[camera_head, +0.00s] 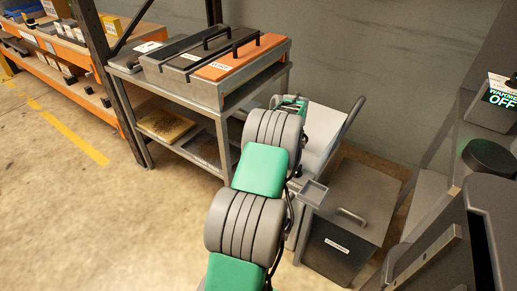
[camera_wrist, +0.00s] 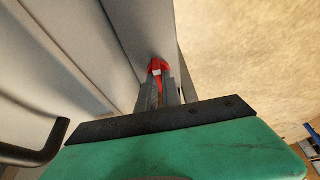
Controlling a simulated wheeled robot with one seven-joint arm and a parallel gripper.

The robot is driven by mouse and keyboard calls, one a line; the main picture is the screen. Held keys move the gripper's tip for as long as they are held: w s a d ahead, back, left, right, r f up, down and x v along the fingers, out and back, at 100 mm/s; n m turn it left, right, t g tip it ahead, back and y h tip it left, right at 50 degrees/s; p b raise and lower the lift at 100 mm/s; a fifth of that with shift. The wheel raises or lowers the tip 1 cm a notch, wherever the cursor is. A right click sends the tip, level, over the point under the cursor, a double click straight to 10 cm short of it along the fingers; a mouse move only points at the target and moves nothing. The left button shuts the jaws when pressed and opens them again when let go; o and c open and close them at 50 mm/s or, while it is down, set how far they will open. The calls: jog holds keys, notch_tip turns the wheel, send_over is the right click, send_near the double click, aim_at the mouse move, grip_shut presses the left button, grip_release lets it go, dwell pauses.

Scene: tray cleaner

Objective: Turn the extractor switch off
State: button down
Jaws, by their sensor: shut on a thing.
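In the wrist view the two fingers of my gripper (camera_wrist: 160,84) are shut on a small red part (camera_wrist: 155,64), which I take to be the extractor switch. The red part shows at and around the fingertips, against the side of a pale grey cabinet (camera_wrist: 90,60). The fingers hide much of it, so I cannot tell which position it is in. In the head view my arm reaches away to a grey unit (camera_head: 322,125) beside the metal bench. My fingers and the switch are hidden there behind my arm.
A metal bench (camera_head: 187,92) with lidded grey and orange bins stands left of my arm. A dark box with a handle (camera_head: 345,215) is on the floor to the right. A sign (camera_head: 502,93) reading "OFF" is at far right. Open floor (camera_head: 60,200) lies left.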

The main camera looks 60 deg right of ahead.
jog(key=shift+r, duration=0.1)
jog(key=c, duration=1.5)
grip_release()
jog(key=p+v, duration=0.1)
jog(key=v, duration=0.6)
jog(key=shift+s+r, duration=0.15)
jog(key=shift+r, duration=0.15)
